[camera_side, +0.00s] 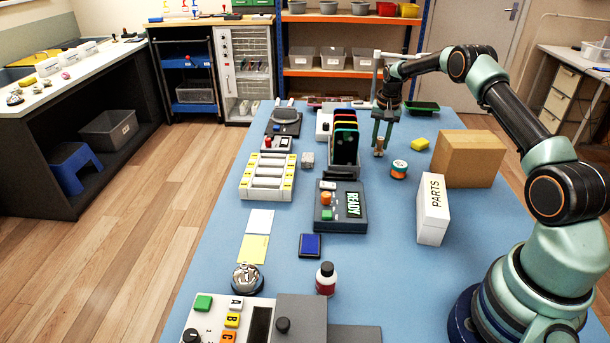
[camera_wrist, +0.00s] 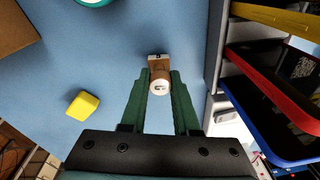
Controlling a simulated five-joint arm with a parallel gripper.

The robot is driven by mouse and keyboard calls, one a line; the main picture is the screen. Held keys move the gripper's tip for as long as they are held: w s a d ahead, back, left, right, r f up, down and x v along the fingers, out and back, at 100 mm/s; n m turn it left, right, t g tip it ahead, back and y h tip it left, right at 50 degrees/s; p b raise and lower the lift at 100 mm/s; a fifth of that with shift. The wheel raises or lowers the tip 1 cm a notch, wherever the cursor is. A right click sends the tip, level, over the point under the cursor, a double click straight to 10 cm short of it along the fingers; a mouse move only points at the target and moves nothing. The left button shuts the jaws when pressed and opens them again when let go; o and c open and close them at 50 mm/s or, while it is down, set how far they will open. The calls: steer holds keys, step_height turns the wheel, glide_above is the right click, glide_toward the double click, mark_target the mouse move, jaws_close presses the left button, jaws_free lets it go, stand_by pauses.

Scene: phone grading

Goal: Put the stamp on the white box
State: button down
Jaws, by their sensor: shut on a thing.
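My gripper (camera_side: 380,138) points down over the far part of the blue table, right of the phone rack. It is shut on the stamp (camera_side: 379,150), a small brown wooden piece. In the wrist view the stamp (camera_wrist: 158,74), with its pale round top, sits between the two green fingers of my gripper (camera_wrist: 160,84). I cannot tell whether its base touches the table. The white box (camera_side: 432,212), marked PARTS, stands upright on the table, nearer the side camera and to the right of my gripper. The wrist view does not show it.
A phone rack (camera_side: 344,168) stands close left of my gripper. A yellow block (camera_side: 420,144), an orange-and-green spool (camera_side: 399,170) and a cardboard box (camera_side: 468,158) stand to the right. A READY device (camera_side: 325,221) and a blue ink pad (camera_side: 310,245) lie nearer the side camera.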

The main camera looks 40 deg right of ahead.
step_height(320, 180, up, 18)
steer(key=r, duration=0.1)
step_height(320, 180, up, 10)
steer(key=f, duration=0.1)
glide_above(431, 183)
steer(key=shift+n, duration=0.3)
steer(key=f, duration=1.9)
steer(key=shift+s+a+f, duration=0.2)
steer(key=shift+s+f, duration=0.05)
steer(key=shift+s, duration=0.05)
steer(key=c, duration=0.7)
jaws_free()
steer(key=shift+f, duration=0.15)
steer(key=shift+o, duration=0.2)
